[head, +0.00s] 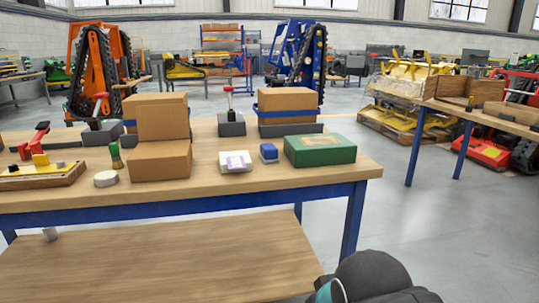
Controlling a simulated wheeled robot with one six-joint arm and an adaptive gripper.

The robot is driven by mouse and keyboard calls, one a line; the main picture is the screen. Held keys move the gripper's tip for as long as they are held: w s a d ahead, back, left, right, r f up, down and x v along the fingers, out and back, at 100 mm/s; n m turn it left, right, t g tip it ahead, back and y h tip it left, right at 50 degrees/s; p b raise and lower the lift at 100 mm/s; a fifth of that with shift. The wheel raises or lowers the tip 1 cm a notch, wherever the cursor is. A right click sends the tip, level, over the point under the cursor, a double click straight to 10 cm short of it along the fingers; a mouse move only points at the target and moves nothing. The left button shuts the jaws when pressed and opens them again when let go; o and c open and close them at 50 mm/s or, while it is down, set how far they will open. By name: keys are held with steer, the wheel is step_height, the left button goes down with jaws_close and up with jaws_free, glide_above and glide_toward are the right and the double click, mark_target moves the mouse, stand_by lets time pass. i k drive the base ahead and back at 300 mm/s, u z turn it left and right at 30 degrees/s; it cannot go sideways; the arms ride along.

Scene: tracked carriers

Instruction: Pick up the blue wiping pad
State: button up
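A small blue block-like item with a paler top (269,153), which looks like the blue wiping pad, rests on the wooden tabletop (225,180). It sits between a white packet (235,161) on its left and a green box (320,150) on its right, with small gaps. It is small in the head view, so its details are unclear. My gripper is not in view. Only a dark rounded part of my arm with a teal patch shows at the bottom right, in front of the table.
Another blue-banded carton (287,105) stands behind the pad. The table's blue front rail (180,211) and lower wooden shelf (150,262) face me.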

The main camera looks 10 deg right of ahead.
mark_target(268, 154)
steer(key=u, duration=1.2)
steer(key=i, duration=0.95)
steer(key=z, duration=2.85)
